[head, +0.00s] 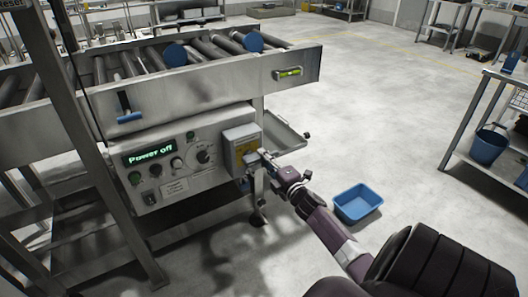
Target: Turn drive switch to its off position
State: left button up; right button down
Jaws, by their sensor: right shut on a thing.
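The control panel (165,176) hangs under the roller conveyor, with a green display (149,156) reading "Power off" and several knobs and buttons. A grey switch box (241,134) with a yellow plate is at the panel's right end; I take it to be the drive switch. My right gripper (264,160) is at the right side of this box, shut on what appears to be its handle. The gripper mostly hides the handle, so its exact angle cannot be told. My left gripper is not in view.
A roller conveyor (222,84) runs above the panel, with a metal post (62,110) at left. A blue tub (357,203) lies on the floor beside my right arm. A metal table (497,120) with a blue bucket (488,147) stands at right.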

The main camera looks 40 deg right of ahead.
jog(key=c, duration=1.8)
grip_release()
jog(key=shift+s, duration=0.1)
jog(key=v, duration=1.2)
